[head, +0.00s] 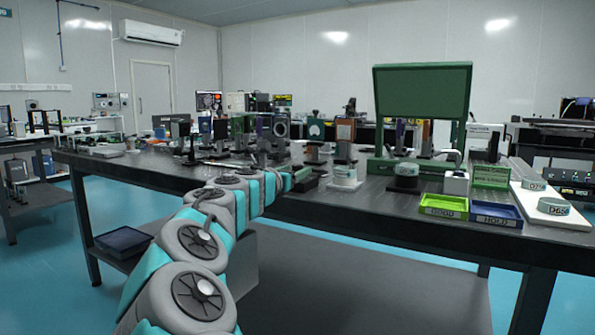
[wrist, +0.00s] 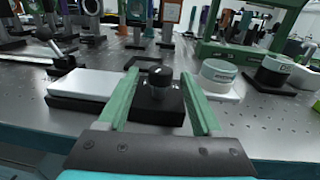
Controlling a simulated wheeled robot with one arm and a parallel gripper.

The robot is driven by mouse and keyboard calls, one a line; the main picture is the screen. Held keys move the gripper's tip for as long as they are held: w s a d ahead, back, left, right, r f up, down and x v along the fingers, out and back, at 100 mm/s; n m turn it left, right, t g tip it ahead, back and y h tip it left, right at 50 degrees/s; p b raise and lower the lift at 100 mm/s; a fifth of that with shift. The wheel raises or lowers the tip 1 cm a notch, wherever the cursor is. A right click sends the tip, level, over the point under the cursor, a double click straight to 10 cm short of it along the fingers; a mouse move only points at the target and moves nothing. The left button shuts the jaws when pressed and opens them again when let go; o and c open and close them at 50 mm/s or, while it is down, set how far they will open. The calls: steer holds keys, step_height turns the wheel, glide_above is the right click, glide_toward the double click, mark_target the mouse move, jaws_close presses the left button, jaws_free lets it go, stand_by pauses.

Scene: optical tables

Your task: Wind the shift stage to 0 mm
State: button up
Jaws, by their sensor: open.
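In the wrist view a black knob (wrist: 160,76) stands upright on a dark block, with a white plate on a black base (wrist: 86,88) to its left. I take this to be the shift stage; no scale or reading is legible. My gripper (wrist: 158,90) is open, with one green finger on each side of the knob and block. I see gaps beside the knob, so it is not gripped; the height of the fingertips against it is hard to tell. In the head view my gripper (head: 300,175) is small at the table's front edge, and the stage is mostly hidden there.
Round labelled containers (wrist: 219,74) stand close to the right of the knob. A green frame with a panel (head: 422,92) rises behind. A green tray (head: 443,207) and a blue tray (head: 496,214) lie at the right front. Optical mounts crowd the back.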

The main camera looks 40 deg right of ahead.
steer(key=shift+x, duration=1)
jaws_close()
